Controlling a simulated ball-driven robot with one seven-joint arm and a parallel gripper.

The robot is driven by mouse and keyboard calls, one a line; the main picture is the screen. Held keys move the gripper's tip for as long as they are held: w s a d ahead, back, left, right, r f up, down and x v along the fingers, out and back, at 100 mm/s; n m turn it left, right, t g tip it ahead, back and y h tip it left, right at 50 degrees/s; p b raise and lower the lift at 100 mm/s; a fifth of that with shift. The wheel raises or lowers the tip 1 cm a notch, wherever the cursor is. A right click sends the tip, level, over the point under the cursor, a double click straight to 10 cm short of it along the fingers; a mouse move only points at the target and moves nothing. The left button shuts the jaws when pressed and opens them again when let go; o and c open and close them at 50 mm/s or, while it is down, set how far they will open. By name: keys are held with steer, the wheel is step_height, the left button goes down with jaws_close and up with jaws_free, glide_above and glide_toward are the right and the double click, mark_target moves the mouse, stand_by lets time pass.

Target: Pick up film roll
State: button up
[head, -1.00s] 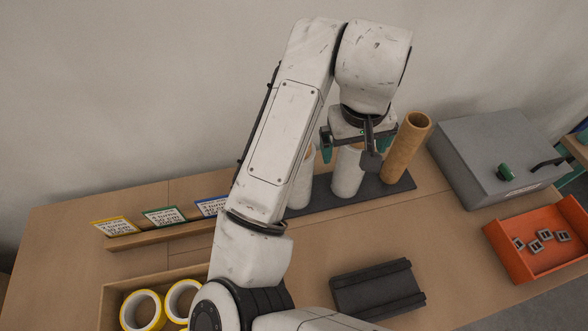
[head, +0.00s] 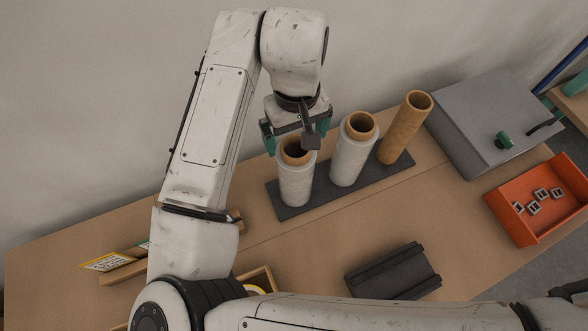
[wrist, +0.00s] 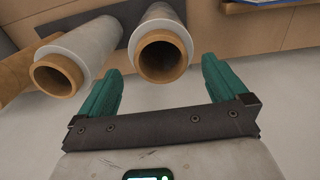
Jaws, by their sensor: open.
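Two white film rolls with brown cardboard cores stand upright on a dark base (head: 378,184). The left film roll (head: 296,186) is below my gripper (head: 297,137); the middle film roll (head: 350,160) stands to its right. My gripper is open and empty, its green fingers spread near the top of the left roll. In the wrist view, the left roll's open end (wrist: 163,56) shows between and slightly beyond the fingertips (wrist: 160,74). The middle roll (wrist: 75,62) lies outside the left finger there. I cannot tell whether the fingers reach below the roll's rim.
A bare brown tube (head: 406,126) stands at the base's right end. A grey box (head: 480,110) and an orange bin (head: 520,222) with small parts are at the right. A black cradle (head: 393,272) lies in front. A wooden card rail (head: 125,272) is at the left.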

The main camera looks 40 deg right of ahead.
mark_target(296, 154)
steer(key=shift+s+a+f+p, duration=0.15)
steer(key=shift+f+p, duration=0.25)
steer(key=shift+f, duration=1.25)
steer(key=shift+s+f+p, duration=0.1)
steer(key=shift+f+p, duration=0.3)
steer(key=shift+f, duration=1.25)
steer(key=shift+c, duration=0.5)
steer(key=shift+r, duration=0.1)
steer(key=c, duration=1.6)
